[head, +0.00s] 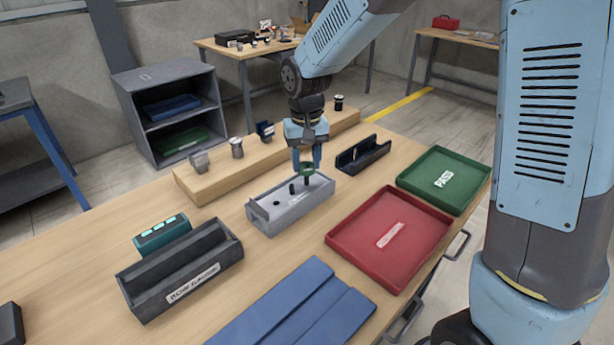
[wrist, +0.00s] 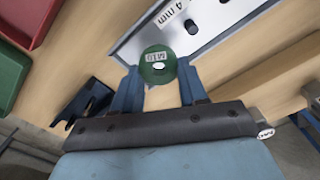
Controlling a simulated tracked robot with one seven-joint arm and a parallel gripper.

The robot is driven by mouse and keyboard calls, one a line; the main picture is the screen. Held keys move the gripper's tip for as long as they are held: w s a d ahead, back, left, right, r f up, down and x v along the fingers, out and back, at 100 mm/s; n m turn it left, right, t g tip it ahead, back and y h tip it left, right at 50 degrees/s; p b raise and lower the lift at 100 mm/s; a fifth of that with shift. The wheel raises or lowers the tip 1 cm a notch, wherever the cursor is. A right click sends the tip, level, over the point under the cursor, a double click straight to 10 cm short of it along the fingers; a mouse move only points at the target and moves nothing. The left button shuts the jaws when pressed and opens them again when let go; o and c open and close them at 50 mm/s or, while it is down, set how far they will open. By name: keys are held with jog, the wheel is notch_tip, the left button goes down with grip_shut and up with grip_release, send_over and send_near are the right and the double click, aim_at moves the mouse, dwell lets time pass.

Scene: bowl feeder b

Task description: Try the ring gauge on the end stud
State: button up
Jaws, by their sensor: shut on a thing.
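The green ring gauge (head: 307,169) is held between the fingertips of my gripper (head: 307,163), over the far right end of a grey fixture (head: 262,222). Dark studs stand on the fixture top; one (head: 292,188) is clear of the ring. A dark stud tip shows just under the ring at the end. In the wrist view the labelled ring (wrist: 157,56) lies flat between both blue fingers, with a pale spot in its bore. I cannot tell whether the ring is around the end stud or just above it.
A red tray (head: 344,236) and a green PASS tray (head: 465,193) lie to the right. A dark open holder (head: 363,154) stands just behind right. A wooden ledge (head: 218,178) with small parts runs behind. A dark grey bin (head: 180,272) and a blue mat (head: 290,310) are in front.

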jog(key=shift+r, duration=1)
